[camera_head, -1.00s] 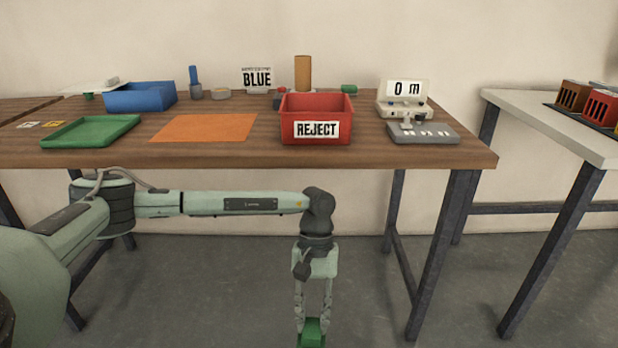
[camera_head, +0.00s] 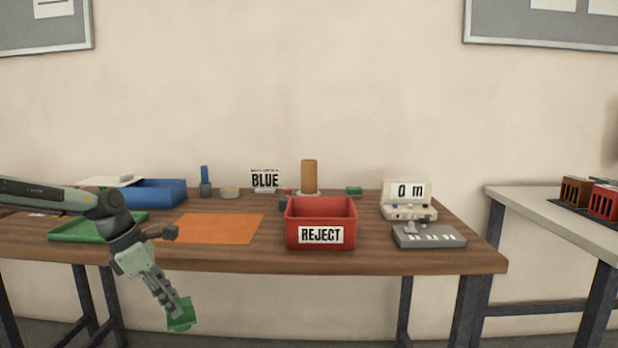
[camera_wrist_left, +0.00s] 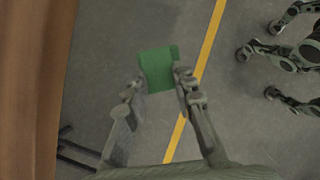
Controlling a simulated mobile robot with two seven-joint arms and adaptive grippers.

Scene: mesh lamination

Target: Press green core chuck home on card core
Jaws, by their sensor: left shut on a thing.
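My left gripper (camera_head: 176,300) is shut on a green piece (camera_head: 181,317), held in front of the table below its front edge. The green piece also shows between the fingertips in the left wrist view (camera_wrist_left: 157,69); it looks like the green core chuck. The card core (camera_head: 309,175), a brown upright cylinder, stands at the back of the table on a pale base, well apart from the gripper. A second small green piece (camera_head: 354,190) lies to its right. My right gripper is not in view.
The red REJECT box (camera_head: 320,212) stands in front of the card core. A counter reading 0 m (camera_head: 407,198) and a grey key panel (camera_head: 429,237) are to the right. An orange sheet (camera_head: 212,228), green tray (camera_head: 75,231) and blue bin (camera_head: 162,193) are to the left.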

